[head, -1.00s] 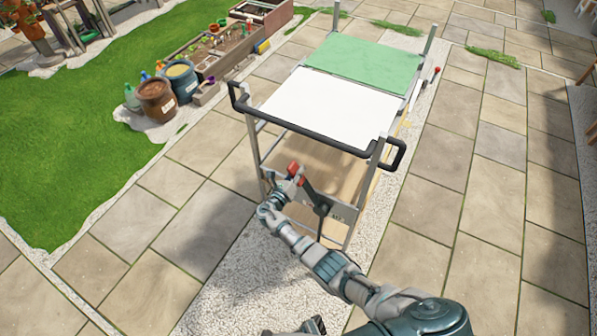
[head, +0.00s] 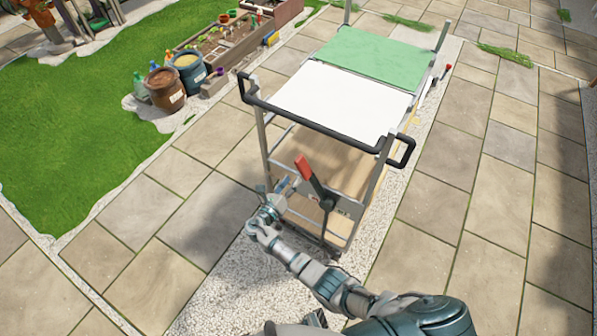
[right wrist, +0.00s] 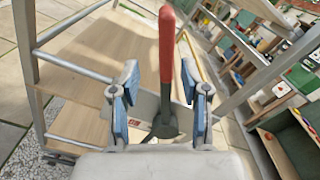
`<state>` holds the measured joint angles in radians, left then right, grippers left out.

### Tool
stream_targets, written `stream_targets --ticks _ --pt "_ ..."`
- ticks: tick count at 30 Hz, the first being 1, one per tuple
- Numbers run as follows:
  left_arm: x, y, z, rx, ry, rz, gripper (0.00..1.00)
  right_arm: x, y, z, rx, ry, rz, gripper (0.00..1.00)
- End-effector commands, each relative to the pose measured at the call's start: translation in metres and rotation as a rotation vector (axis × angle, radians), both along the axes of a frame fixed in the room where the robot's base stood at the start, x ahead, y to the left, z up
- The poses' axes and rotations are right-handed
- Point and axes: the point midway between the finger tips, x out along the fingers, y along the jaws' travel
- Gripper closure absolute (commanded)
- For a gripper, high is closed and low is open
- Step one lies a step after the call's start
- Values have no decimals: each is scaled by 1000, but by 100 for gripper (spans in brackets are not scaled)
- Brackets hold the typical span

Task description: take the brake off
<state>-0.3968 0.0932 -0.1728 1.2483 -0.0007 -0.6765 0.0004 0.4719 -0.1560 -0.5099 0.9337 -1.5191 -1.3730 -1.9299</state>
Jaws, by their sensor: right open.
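The brake lever has a red handle (head: 308,174) and a dark lower arm. It is on a grey plate (head: 346,207) at the near end of the trolley (head: 262,130), and it leans up and left in the head view. The plate's markings are too small to read. My right gripper (head: 278,190) is open, just left of and below the red handle. In the right wrist view, the open fingers (right wrist: 160,82) stand on either side of the lever's line, with the red handle (right wrist: 167,50) rising between and beyond them. I cannot tell whether they touch it. My left gripper is not in view.
The trolley has a black push bar (head: 310,122) above the lever, a white top panel (head: 340,92), a green one (head: 370,54) and a wooden lower shelf (head: 335,160). Pots (head: 165,88) and a planter bed stand at the back left.

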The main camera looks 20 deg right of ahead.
Motion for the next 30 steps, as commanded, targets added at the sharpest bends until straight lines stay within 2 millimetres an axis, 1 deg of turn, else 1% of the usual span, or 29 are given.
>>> stream_targets --ticks 3,6,24,26,28,29,30 --pt "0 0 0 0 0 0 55 -11 14 -1 1 1 2 54" --pt "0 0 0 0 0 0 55 -16 20 0 0 0 1 54" --pt "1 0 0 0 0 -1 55 -18 22 -1 1 1 0 54" --pt "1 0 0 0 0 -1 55 -20 21 -7 20 4 0 54" --pt "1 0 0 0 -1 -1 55 -26 16 -25 80 7 -2 54" --pt "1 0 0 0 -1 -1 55 -31 12 -38 121 8 -5 54" --pt "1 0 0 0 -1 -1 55 -39 7 -58 194 9 -12 54"
